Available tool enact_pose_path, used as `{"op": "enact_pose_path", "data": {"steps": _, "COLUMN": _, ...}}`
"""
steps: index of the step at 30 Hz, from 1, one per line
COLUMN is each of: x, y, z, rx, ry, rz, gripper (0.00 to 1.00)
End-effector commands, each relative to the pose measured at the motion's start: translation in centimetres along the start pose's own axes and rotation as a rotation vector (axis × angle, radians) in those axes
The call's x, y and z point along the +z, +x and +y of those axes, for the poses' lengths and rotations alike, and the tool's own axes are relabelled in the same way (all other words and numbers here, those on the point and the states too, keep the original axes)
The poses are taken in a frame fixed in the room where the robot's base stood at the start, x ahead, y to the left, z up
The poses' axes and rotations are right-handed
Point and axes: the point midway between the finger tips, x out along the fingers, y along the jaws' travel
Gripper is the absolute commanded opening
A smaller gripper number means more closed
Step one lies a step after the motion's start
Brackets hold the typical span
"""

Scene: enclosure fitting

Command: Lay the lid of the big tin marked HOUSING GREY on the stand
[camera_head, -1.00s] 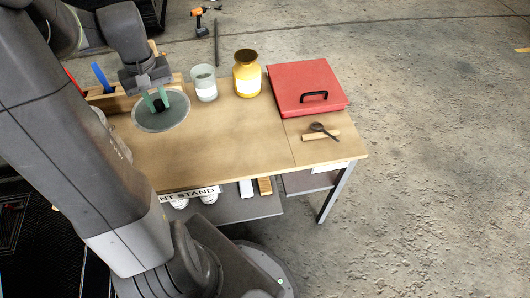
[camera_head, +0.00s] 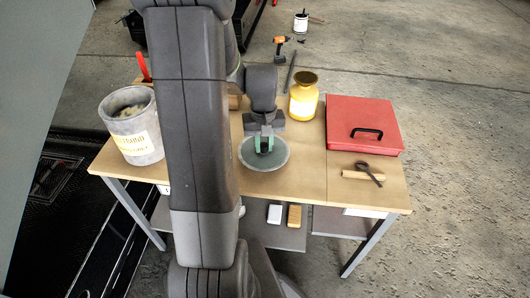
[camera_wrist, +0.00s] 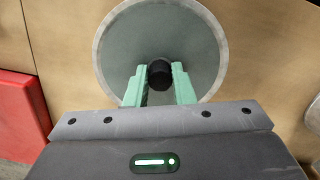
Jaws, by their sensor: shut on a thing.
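My gripper (camera_head: 264,143) is shut on the dark knob (camera_wrist: 160,74) of a round grey lid (camera_head: 281,158). In the wrist view the lid (camera_wrist: 205,45) is seen from above, with a pale rim and a green finger on each side of the knob. The lid is over the bare wooden tabletop (camera_head: 300,190); I cannot tell whether it touches. A big grey tin (camera_head: 143,155), open at the top, stands at the left end, its yellow lettering too blurred to read fully. My arm hides part of the table, and no stand sign is visible now.
A yellow jar (camera_head: 303,100) stands behind the lid. A red case (camera_head: 362,122) with a black handle is at the right, also in the wrist view (camera_wrist: 20,115). A dark spoon-like tool (camera_head: 369,172) lies by a wooden block (camera_head: 358,176).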

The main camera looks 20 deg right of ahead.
Motion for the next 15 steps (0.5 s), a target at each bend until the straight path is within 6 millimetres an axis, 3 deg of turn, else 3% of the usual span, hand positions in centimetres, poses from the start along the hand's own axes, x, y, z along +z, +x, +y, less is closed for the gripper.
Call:
{"op": "enact_pose_path", "data": {"steps": 6, "x": -0.1, "y": 3.1, "z": 0.0, "rx": -0.001, "ry": 0.000, "rz": -0.003, "gripper": 0.06}}
{"op": "enact_pose_path", "data": {"steps": 15, "x": -0.1, "y": 3.4, "z": 0.0, "rx": 0.000, "ry": 0.000, "rz": -0.001, "gripper": 0.06}}
